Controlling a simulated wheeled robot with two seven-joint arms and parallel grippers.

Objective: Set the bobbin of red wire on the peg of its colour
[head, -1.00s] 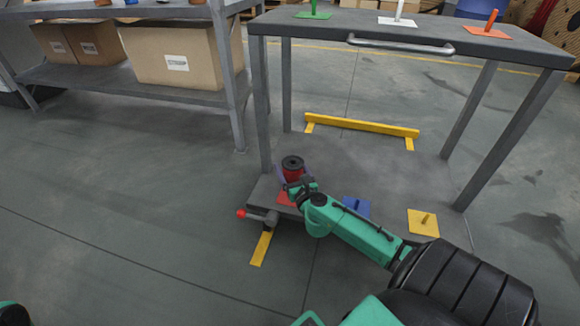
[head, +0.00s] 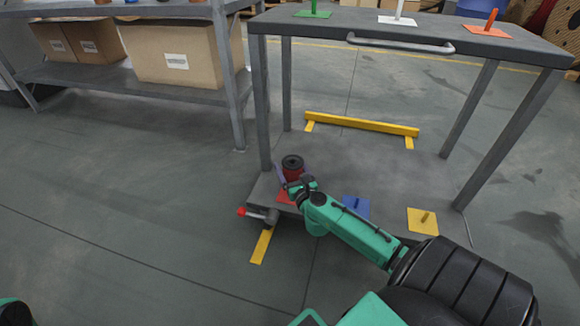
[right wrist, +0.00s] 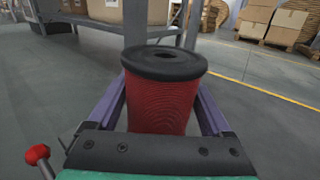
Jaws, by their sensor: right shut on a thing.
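The bobbin of red wire (head: 292,170) has a black top flange and stands upright at the near left corner of the cart's lower shelf (head: 350,165). It is over or on the red square plate (head: 285,198); its peg is hidden, and I cannot tell whether the bobbin rests on the plate. My right gripper (head: 294,177) is shut on the bobbin. In the right wrist view the red bobbin (right wrist: 163,100) sits between the two purple fingers. My left gripper is out of view; only a bit of green shows at the lower left edge of the head view.
The lower shelf also has a blue plate (head: 356,206) and a yellow plate (head: 422,221) with pegs. The top has green (head: 313,13), white (head: 397,20) and orange (head: 488,28) plates with pegs. A red-knobbed lever (head: 243,212) juts out near the corner. Table legs stand close by.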

